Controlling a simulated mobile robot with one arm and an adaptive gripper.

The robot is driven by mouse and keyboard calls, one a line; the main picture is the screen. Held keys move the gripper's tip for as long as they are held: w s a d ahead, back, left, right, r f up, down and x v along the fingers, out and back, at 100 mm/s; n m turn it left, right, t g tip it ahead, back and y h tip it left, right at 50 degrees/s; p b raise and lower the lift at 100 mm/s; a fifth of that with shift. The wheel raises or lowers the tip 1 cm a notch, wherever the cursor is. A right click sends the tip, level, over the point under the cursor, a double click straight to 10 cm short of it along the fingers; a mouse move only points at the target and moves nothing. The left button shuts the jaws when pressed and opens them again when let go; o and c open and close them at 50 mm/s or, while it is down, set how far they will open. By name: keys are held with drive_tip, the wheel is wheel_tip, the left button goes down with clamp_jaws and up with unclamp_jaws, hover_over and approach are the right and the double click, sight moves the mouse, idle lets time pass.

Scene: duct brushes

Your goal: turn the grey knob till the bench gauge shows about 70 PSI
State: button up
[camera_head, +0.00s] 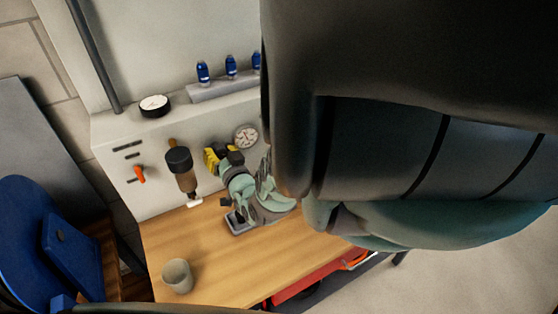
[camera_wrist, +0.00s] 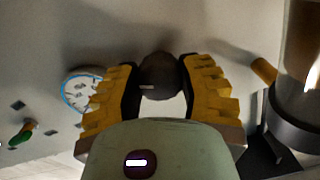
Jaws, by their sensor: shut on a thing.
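The grey knob (camera_wrist: 158,76) shows in the wrist view as a dark round piece with a small light mark on its front. My gripper (camera_wrist: 161,88) has its two yellow-padded fingers on either side of the knob and is shut on it. In the head view my gripper (camera_head: 222,155) is at the bench's upright panel, and I cannot make out the knob there. The bench gauge (camera_head: 246,136) is a round white dial on the panel, just right of my gripper. It also shows in the wrist view (camera_wrist: 80,90), partly behind a finger; its reading is too blurred to tell.
A dark-topped cylinder (camera_head: 180,162) hangs on the panel left of my gripper. An orange lever (camera_head: 139,174) is farther left. A grey cup (camera_head: 177,276) stands on the wooden bench top (camera_head: 200,248).

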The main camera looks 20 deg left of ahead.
sight(222, 155)
drive_tip(key=o, duration=1.2)
drive_tip(key=shift+o, duration=0.2)
drive_tip(key=shift+v, duration=3.2)
drive_tip(key=shift+s+d, duration=0.25)
drive_tip(key=shift+d, duration=0.15)
drive_tip(key=shift+d, duration=0.1)
